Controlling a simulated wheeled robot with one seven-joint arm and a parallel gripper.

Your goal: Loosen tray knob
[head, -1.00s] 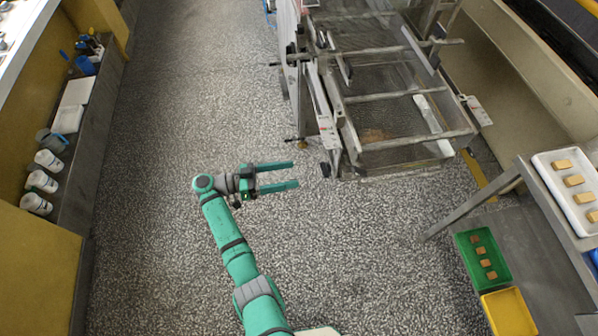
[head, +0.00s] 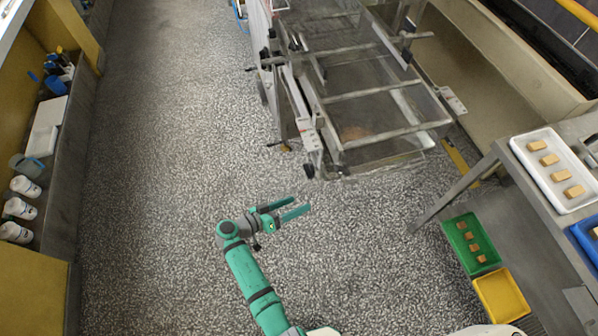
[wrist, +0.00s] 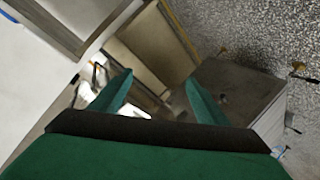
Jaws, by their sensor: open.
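The wire-mesh enrober frame (head: 385,92) stands at the upper middle of the head view. A small dark knob (head: 309,171) shows at its near left corner, low on the frame; I cannot tell for sure that it is the tray knob. My gripper (head: 300,204) is open and empty, just below that corner in the picture and apart from it. Its fingers point up and to the right. In the wrist view the two green fingers of my gripper (wrist: 160,92) are spread with nothing between them. I cannot clearly pick out the knob there.
A table at the right bears a white tray (head: 519,150) with several biscuits. Below it are a green tray (head: 448,234) and a yellow tray (head: 522,309). A counter with white tubs (head: 22,208) runs along the left. The speckled floor (head: 165,190) between is clear.

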